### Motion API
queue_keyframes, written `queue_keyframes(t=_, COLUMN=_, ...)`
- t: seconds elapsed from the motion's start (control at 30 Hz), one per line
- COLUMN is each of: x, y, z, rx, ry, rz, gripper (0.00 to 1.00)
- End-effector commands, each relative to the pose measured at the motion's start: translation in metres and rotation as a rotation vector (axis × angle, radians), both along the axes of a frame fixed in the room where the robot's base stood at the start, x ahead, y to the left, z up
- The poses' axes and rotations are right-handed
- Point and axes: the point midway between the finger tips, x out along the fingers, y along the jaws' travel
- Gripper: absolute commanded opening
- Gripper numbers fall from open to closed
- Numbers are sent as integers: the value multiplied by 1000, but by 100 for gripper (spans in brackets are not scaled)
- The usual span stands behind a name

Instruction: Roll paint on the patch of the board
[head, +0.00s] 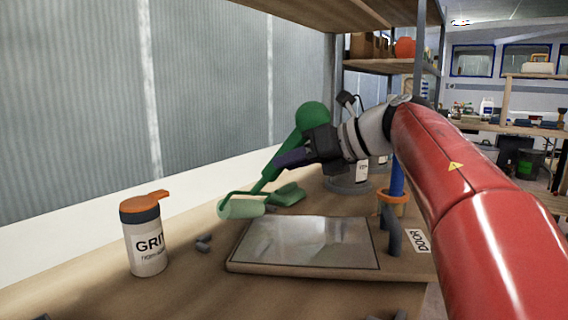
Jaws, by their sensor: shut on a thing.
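My gripper (292,158) is shut on the green handle of the paint roller (270,174), left of and beyond the board. The handle tilts, with a round green ball at its upper end. The pale green roller sleeve (243,208) hangs low at the board's far left corner; I cannot tell whether it touches anything. The board (236,268) lies flat on the bench with a large grey, shiny patch (305,242) on top. A small green tray (287,194) sits behind the sleeve, partly hidden by the roller.
A white bottle (147,240) with an orange cap stands on the left of the bench (200,290). Small grey pieces (203,243) lie between it and the board. A dark handle and a "DOOR" label (418,241) are at the board's right. Shelves (375,66) rise behind.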

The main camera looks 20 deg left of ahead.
Motion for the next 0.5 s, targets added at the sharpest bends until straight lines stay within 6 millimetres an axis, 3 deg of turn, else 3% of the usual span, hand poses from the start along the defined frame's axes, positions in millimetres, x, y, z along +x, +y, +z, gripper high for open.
queue_keyframes(t=0.2, x=-6, y=-25, z=9, rx=2, ry=-1, rz=-1, gripper=0)
queue_keyframes(t=0.5, x=-7, y=-28, z=10, rx=0, ry=0, rz=0, gripper=0)
